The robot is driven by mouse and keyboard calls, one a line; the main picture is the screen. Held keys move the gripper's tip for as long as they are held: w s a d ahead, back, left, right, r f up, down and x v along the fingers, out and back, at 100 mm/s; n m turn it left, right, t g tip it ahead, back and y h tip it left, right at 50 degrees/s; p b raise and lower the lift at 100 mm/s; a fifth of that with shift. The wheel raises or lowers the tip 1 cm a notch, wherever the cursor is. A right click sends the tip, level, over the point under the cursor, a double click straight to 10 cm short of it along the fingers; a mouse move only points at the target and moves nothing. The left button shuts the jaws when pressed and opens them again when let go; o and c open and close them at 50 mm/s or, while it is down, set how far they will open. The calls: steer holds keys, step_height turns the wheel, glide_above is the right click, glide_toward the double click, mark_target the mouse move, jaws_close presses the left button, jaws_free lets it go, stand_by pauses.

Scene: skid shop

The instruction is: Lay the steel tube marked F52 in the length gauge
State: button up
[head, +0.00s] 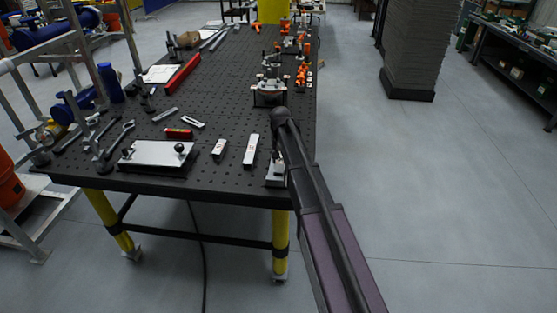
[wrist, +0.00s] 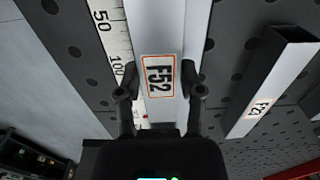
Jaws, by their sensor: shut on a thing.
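The steel tube marked F52 (wrist: 155,25) is a pale square tube with an orange-edged label. In the wrist view it lies between the two fingers of my gripper (wrist: 158,82), which are shut on it at the label. The length gauge's white scale (wrist: 103,14), with marks 50 and 100, runs alongside the tube on its left. I cannot tell whether the tube rests in the gauge or is just above it. In the head view, my arm hides most of the gripper; part of the gauge (head: 275,183) shows at the table's near right corner.
A second labelled tube (wrist: 272,80) lies to the right in the wrist view. Two tubes (head: 250,151) (head: 219,150) lie left of my arm on the perforated black table (head: 215,100). A plate with a knob (head: 150,154) and clamps (head: 268,92) stand nearby.

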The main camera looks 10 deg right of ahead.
steer(key=o, duration=1.2)
steer(key=shift+o, duration=0.7)
steer(key=shift+s+r, duration=0.1)
steer(key=shift+r, duration=0.1)
steer(key=shift+r+p, duration=1.35)
steer(key=shift+p, duration=0.15)
steer(key=shift+r, duration=0.1)
steer(key=shift+r+p, duration=1.95)
steer(key=shift+p, duration=0.1)
